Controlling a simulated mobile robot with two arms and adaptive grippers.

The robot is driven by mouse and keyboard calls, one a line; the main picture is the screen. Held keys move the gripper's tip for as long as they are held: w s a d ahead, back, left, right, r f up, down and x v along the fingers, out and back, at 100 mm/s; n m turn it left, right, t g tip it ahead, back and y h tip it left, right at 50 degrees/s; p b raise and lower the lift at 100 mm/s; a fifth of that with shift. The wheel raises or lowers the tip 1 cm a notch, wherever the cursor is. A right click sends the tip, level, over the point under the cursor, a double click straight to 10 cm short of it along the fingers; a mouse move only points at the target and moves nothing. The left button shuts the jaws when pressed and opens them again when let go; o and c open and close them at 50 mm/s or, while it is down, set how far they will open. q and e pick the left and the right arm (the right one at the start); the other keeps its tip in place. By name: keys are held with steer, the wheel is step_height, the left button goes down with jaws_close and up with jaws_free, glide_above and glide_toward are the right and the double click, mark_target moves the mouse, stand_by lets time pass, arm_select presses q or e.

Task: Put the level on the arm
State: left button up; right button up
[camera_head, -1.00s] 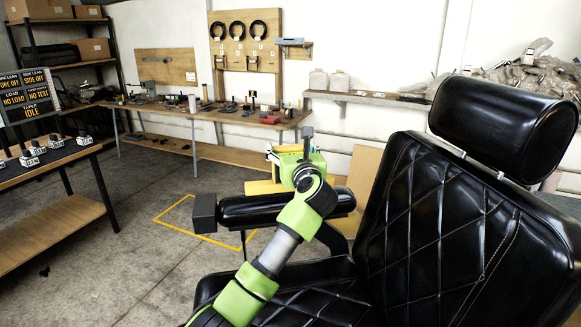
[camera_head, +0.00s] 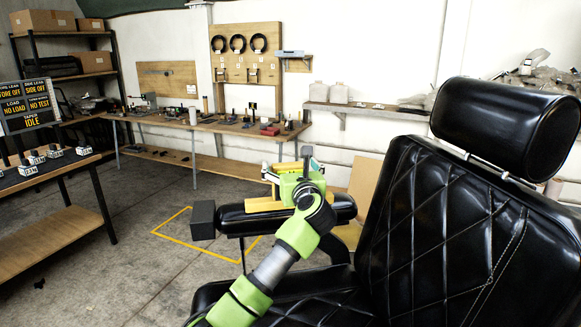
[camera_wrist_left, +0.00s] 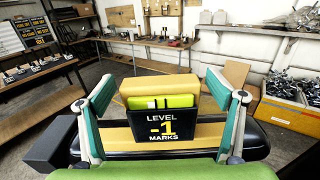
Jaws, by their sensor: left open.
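The yellow level (camera_head: 262,204) sits on the black padded chair arm (camera_head: 228,224). In the left wrist view the level (camera_wrist_left: 190,136) has a wide yellow base along the pad (camera_wrist_left: 252,137), a raised block with a green vial, and a dark plate reading "LEVEL -1 MARKS". My left gripper (camera_wrist_left: 161,88) is open, with one green finger on each side of the raised block, clear of it. I cannot tell whether the fingers touch the base ends. In the head view this gripper (camera_head: 290,180) partly hides the level. My right gripper is not in view.
The chair back (camera_head: 440,230) and headrest (camera_head: 505,128) rise at the right. A workbench (camera_head: 230,128) with tools stands at the back wall. A side table (camera_head: 50,168) and a status board (camera_head: 28,103) are at the left. The floor between is clear.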

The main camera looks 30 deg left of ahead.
arm_select(q)
steer(key=shift+r, duration=0.35)
steer(key=p+v, duration=0.2)
steer(key=v, duration=0.5)
steer(key=shift+s+d+f, duration=0.15)
steer(key=shift+s, duration=0.05)
